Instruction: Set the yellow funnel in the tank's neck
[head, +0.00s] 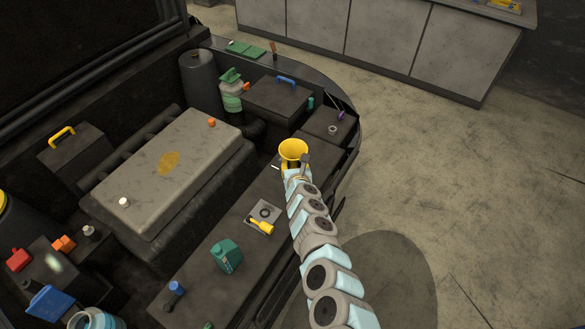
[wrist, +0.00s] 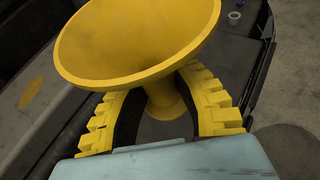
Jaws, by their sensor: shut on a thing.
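The yellow funnel (head: 293,149) is upright, its wide mouth facing up, above the front ledge of the engine bay. My gripper (head: 296,168) is shut on it below the cone. In the wrist view the funnel (wrist: 140,40) fills the top, and the yellow fingers of my gripper (wrist: 163,98) curve around its narrow lower part. The fingertips are partly hidden by the cone. A pale tank with a green top (head: 231,92) stands at the back of the bay, left of and apart from the funnel. I cannot tell for sure which opening is the tank's neck.
A large grey engine cover (head: 168,165) lies left of my arm. A black box with a blue handle (head: 277,100) stands behind the funnel. A small grey ring (head: 333,130) sits to the right. A green jug (head: 227,256) and a yellow-handled tool (head: 261,226) lie on the front ledge.

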